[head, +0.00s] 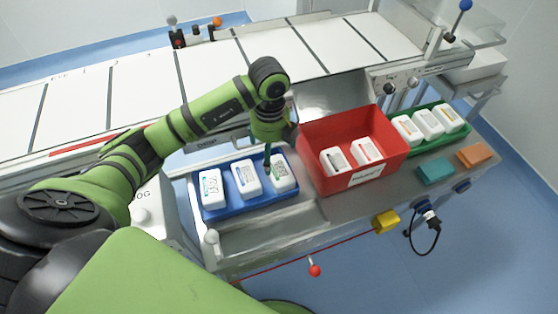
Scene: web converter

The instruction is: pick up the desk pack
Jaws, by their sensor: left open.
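Several white packs with printed labels stand in trays on the metal table; I cannot tell from the labels which is the desk pack. Three are in the blue tray (229,208): a left pack (212,190), a middle pack (246,179) and a right pack (283,178). My left gripper (269,160) points down just above the right pack's upper left part. It is open, and its fingers are small and partly hidden by the wrist. I cannot tell whether it touches the pack. My right gripper is out of view.
A red bin (322,139) with two packs stands close to the right of my left gripper. A green tray (437,143) with three packs is beyond it. Teal (436,171) and orange (474,155) blocks lie on the table's right part. A white conveyor (210,66) runs behind.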

